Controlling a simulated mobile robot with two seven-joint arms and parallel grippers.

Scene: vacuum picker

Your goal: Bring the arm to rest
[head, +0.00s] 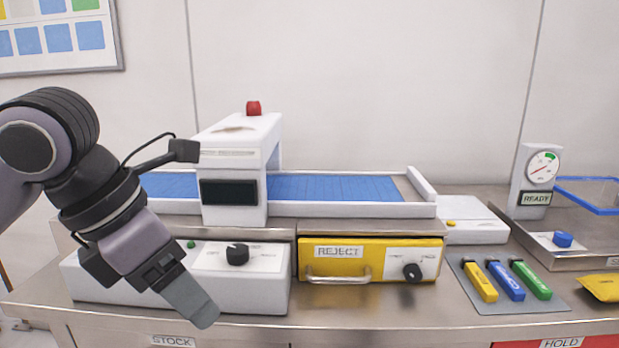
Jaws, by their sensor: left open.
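My left arm comes in from the left, with its gripper (190,292) pointing down and to the right. The gripper is in front of the white control box (262,291) with a black knob. Its jaws are open and I see nothing held in them. The fingers overlap in this view, so the gap between them is hard to see. My right arm is not in view.
A blue conveyor (335,188) with a white arch (240,150) stands behind. The yellow REJECT drawer (325,258) is right of the gripper. Yellow, blue and green tools (505,281) lie on a grey mat (553,303). A gauge (541,168) labelled READY stands at right. The steel counter front (400,316) is clear.

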